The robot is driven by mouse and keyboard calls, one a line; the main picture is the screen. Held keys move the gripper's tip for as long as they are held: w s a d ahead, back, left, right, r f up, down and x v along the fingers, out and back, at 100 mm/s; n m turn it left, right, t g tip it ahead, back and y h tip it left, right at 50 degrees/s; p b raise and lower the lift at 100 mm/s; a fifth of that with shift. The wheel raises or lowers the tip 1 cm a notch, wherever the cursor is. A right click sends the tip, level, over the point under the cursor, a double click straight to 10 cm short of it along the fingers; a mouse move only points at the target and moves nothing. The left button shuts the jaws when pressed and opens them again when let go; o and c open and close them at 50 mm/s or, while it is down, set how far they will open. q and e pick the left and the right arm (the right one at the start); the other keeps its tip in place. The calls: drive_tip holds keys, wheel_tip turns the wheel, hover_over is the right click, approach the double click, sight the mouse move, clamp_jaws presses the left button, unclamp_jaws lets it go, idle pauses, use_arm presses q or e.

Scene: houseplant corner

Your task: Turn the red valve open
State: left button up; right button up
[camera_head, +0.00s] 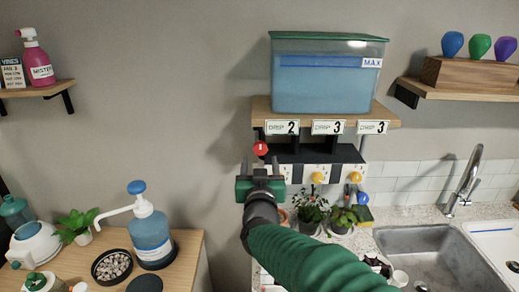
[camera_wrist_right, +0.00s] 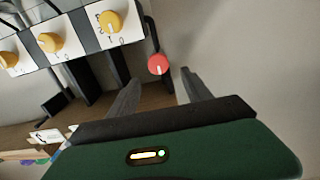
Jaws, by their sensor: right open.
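The red valve (camera_head: 261,148) is a small round knob with a white mark, under the left end of the tank shelf in the head view. In the right wrist view the red valve (camera_wrist_right: 158,64) appears beyond the fingertips, roughly in line with the gap between them. My right gripper (camera_head: 261,167) is just below the valve in the head view; its two fingers (camera_wrist_right: 157,85) are apart with nothing between them. The fingers look apart from the valve. My left gripper is not in view.
A water tank (camera_head: 322,85) stands on the shelf (camera_head: 390,119) above. Yellow knobs (camera_head: 318,178) sit on white plates right of the valve. Potted plants (camera_head: 310,210) stand below, left of the sink (camera_head: 420,240). The wall left of the valve is clear.

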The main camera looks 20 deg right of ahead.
sight(260, 149)
drive_tip(key=x, duration=0.9)
drive_tip(key=shift+w+d+f, duration=0.1)
drive_tip(key=shift+w+d, duration=0.1)
drive_tip(key=shift+w, duration=0.1)
drive_tip(key=shift+c, duration=0.4)
clamp_jaws()
